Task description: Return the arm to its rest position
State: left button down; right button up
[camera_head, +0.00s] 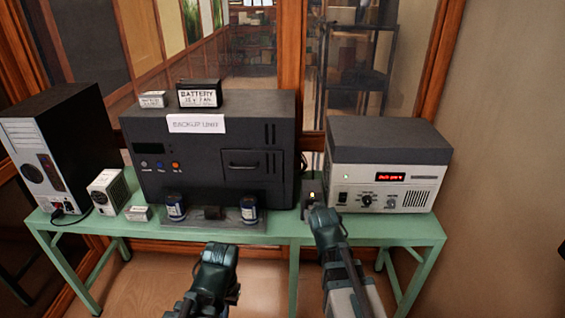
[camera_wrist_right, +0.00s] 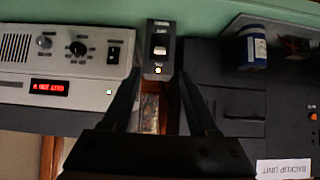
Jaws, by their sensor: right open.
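My right gripper (camera_head: 326,216) is at the front edge of the green table, just in front of a small dark switch box (camera_head: 311,190). In the right wrist view, whose picture is upside down, my right gripper (camera_wrist_right: 159,84) has its two fingers spread with nothing between them. The switch box (camera_wrist_right: 160,45) with a lit yellow lamp lies just beyond the fingertips; I cannot tell whether they touch it. My left gripper (camera_head: 216,256) hangs low in front of the table, and its fingers cannot be made out.
A black backup unit (camera_head: 214,150) stands mid-table, with batteries (camera_head: 199,94) on top and blue cylinders (camera_head: 249,210) in front. A power supply (camera_head: 384,176) with a red display is at the right, a black computer case (camera_head: 62,150) at the left. The green table's (camera_head: 400,230) front right is clear.

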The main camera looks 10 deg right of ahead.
jog(key=s+a+f+n+g, duration=0.3)
jog(key=s+a+f+g, duration=0.1)
jog(key=s+a, duration=0.5)
jog(key=s+a+f+n+g+y, duration=0.1)
jog(key=s+a+f+n+g, duration=0.2)
jog(key=s+a+g, duration=0.3)
jog(key=s+a+f, duration=0.1)
jog(key=s+a, duration=0.3)
jog(key=s, duration=0.4)
dwell(0.9)
